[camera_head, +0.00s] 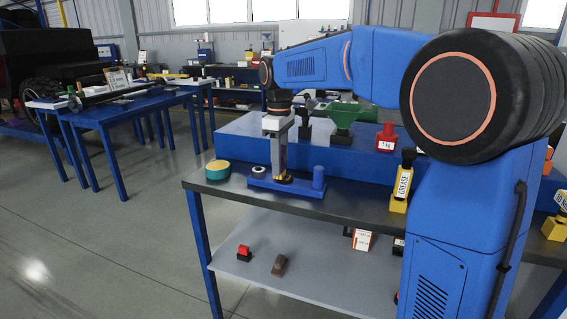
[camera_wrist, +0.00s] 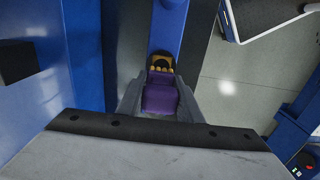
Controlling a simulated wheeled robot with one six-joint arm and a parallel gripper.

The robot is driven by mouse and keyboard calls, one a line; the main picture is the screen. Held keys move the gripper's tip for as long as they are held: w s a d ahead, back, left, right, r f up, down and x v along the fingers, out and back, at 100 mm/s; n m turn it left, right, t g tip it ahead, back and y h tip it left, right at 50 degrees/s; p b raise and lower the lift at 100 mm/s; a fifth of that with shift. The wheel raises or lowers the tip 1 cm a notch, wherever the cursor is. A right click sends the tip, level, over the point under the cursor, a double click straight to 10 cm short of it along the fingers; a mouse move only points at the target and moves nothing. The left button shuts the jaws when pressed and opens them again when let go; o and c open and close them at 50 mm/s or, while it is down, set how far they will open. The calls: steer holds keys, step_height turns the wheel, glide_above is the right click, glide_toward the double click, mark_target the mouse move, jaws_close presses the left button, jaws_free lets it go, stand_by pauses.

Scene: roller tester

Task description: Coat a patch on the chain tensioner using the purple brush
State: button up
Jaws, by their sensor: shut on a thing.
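My gripper (camera_head: 281,168) points down over a low blue base plate (camera_head: 290,187) at the front left of the bench. In the wrist view my gripper (camera_wrist: 161,100) is shut on the purple brush (camera_wrist: 160,97), whose purple body lies between the two grey fingers. A dark and yellow end (camera_wrist: 161,62) shows beyond it, over or on a blue surface; I cannot tell whether it touches. A blue post (camera_head: 318,178) stands on the plate's right end. I cannot tell for sure which part is the chain tensioner.
A lower shelf (camera_head: 323,262) holds small items.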

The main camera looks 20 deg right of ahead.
steer(key=shift+s+d+r, duration=0.1)
steer(key=shift+s+d, duration=0.35)
steer(key=shift+d, duration=0.15)
steer(key=shift+s+d, duration=0.45)
steer(key=shift+d, duration=0.25)
steer(key=shift+w+a, duration=0.1)
steer(key=shift+a, duration=0.05)
steer(key=shift+w+a, duration=0.85)
steer(key=shift+a, duration=0.3)
steer(key=shift+s+d, duration=0.5)
steer(key=shift+d, duration=0.15)
steer(key=shift+s+d, duration=0.1)
